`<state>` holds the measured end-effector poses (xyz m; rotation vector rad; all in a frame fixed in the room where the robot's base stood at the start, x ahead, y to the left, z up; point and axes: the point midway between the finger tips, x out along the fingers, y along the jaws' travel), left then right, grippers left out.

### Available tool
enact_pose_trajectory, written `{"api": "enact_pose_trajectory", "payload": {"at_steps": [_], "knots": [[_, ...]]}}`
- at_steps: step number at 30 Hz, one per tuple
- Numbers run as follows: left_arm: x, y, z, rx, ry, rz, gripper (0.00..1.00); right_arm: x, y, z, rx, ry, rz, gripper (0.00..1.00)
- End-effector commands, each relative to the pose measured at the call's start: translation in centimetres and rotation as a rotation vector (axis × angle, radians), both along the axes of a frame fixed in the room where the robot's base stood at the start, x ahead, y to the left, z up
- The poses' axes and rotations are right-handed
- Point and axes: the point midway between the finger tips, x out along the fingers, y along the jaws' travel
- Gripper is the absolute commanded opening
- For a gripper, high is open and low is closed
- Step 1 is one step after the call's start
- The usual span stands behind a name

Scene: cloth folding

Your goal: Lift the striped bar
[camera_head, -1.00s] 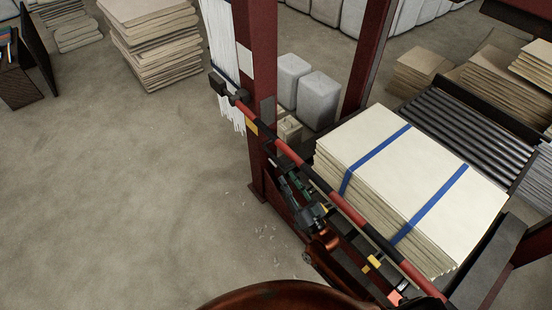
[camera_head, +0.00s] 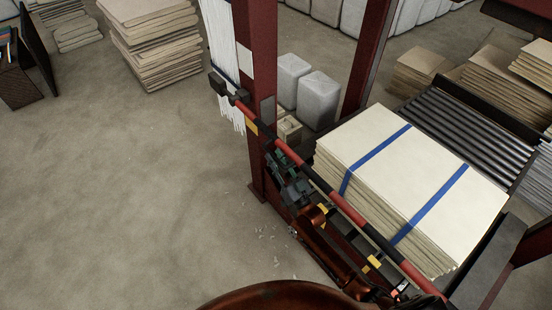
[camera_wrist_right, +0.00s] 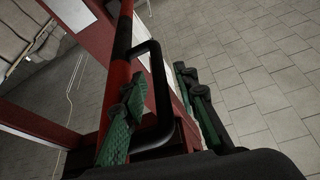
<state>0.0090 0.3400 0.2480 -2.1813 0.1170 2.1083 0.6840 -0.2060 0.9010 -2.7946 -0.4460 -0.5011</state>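The striped bar (camera_head: 347,208), red and black with a few yellow parts, runs diagonally from the red post down to the lower right in the head view, in front of a strapped sheet stack. In the right wrist view the bar (camera_wrist_right: 117,82) stands at the left, with a black loop handle (camera_wrist_right: 160,85) beside it. My right gripper (camera_head: 277,164) is close to the bar's upper part in the head view. In the wrist view its green-padded fingers (camera_wrist_right: 160,76) are spread, one by the bar and one beyond the handle, with the handle between them. Contact cannot be told. My left gripper is out of view.
The red post (camera_head: 256,60) stands right by the bar's upper end. The strapped stack (camera_head: 400,165) lies behind the bar, with a roller conveyor (camera_head: 475,125) beyond. Wrapped grey blocks (camera_head: 317,98) stand behind the post. The floor at the left (camera_head: 130,190) is clear.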

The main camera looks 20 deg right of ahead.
Motion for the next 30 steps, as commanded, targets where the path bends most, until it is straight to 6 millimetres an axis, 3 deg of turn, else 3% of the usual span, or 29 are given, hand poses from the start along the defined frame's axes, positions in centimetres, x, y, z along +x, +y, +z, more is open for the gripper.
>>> {"api": "enact_pose_trajectory", "payload": {"at_steps": [11,30], "knots": [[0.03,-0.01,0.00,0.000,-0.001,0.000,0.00,-0.03,-0.02,0.00,0.000,0.000,0.000,0.00],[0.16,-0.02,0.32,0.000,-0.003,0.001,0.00,-0.02,0.01,0.26,-0.001,0.003,0.001,0.00]]}}
